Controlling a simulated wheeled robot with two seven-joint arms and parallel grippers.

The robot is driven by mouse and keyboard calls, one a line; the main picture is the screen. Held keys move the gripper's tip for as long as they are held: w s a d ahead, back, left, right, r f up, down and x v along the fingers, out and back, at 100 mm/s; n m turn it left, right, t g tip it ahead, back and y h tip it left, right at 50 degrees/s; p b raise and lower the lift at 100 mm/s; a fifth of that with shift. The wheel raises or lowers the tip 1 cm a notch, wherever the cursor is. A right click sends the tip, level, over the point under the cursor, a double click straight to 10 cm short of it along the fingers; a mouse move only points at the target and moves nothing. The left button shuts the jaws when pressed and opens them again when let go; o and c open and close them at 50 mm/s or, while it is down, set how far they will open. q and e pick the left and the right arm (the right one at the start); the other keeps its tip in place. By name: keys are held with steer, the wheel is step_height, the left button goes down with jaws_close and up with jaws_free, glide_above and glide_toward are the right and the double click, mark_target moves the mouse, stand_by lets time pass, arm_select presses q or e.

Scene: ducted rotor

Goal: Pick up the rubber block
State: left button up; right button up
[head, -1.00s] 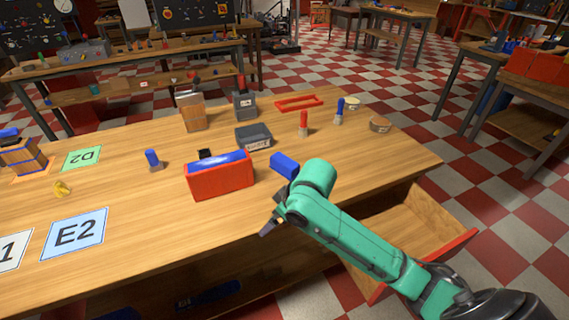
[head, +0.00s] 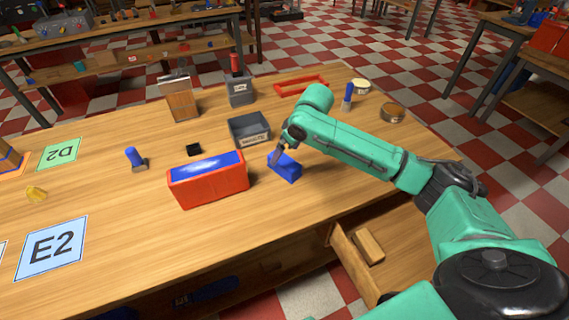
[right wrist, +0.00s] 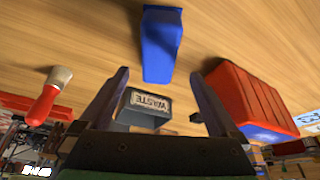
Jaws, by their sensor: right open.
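A blue block (head: 285,168) lies on the wooden table, right of the red box with a blue top (head: 208,182). My right gripper (head: 280,158) is at the block's far left side, pointing down, and partly hides it. In the right wrist view the blue block (right wrist: 160,45) stands just beyond and between the two spread, empty fingers (right wrist: 159,77). I cannot tell whether the fingers touch it. A small black block (head: 194,149) lies behind the red box. I cannot tell from material which one is rubber. My left gripper is not in view.
A grey bin labelled WASTE (head: 249,131) stands close behind the blue block. A red-handled brush (right wrist: 45,98) shows in the right wrist view. An open drawer (head: 352,255) with a wooden block (head: 369,246) juts from the table front. The table's front middle is clear.

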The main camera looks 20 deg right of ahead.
mark_target(283, 159)
steer(key=x, duration=0.4)
steer(key=shift+d+f, duration=0.15)
steer(key=shift+f, duration=0.15)
steer(key=shift+w+f, duration=0.15)
steer(key=shift+f, duration=0.15)
steer(key=shift+w, duration=0.1)
arm_select(q)
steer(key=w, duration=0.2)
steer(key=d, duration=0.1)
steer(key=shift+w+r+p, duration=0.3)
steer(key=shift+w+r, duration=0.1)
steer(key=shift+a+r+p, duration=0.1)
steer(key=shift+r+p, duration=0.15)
steer(key=shift+p, duration=0.05)
arm_select(e)
steer(key=shift+f, duration=0.3)
steer(key=shift+c, duration=0.3)
jaws_close()
